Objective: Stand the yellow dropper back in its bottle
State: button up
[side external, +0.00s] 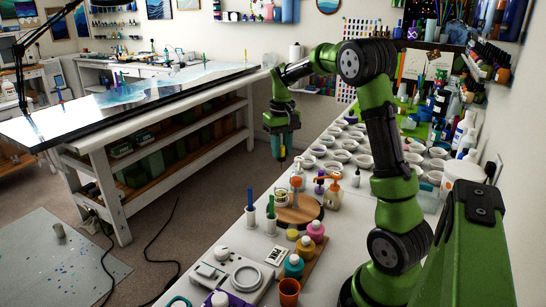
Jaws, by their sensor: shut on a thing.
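My gripper (281,157) points down above the white workbench, at the far side of the round wooden board. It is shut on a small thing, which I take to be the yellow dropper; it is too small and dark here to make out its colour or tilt. A yellow bottle (306,248) stands on the bench among coloured bottles, to the lower right of my gripper and well apart from it. Its opening is too small to see clearly.
A pink bottle (316,232) and a teal bottle (293,267) stand close to the yellow one. An orange cup (289,291) is in front. Left are a white scale (246,276) and upright sticks in holders. Several white cups (344,156) crowd the bench behind.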

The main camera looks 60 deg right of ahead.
jog(key=s+a+f+n, duration=0.4)
jog(key=s+a+f, duration=0.2)
jog(key=s+a, duration=0.4)
jog(key=shift+n, duration=0.3)
jog(key=shift+w+a+f, duration=0.15)
jog(key=shift+f, duration=0.85)
jog(key=shift+w+a+f, duration=0.1)
jog(key=shift+w+f, duration=0.05)
jog(key=shift+f, duration=0.9)
jog(key=shift+w+a+f, duration=0.15)
jog(key=shift+f, duration=0.85)
jog(key=shift+f, duration=0.5)
jog(key=o, duration=0.9)
jog(key=shift+c, duration=0.2)
notch_tip(320, 180, up, 8)
jog(key=shift+f, duration=0.2)
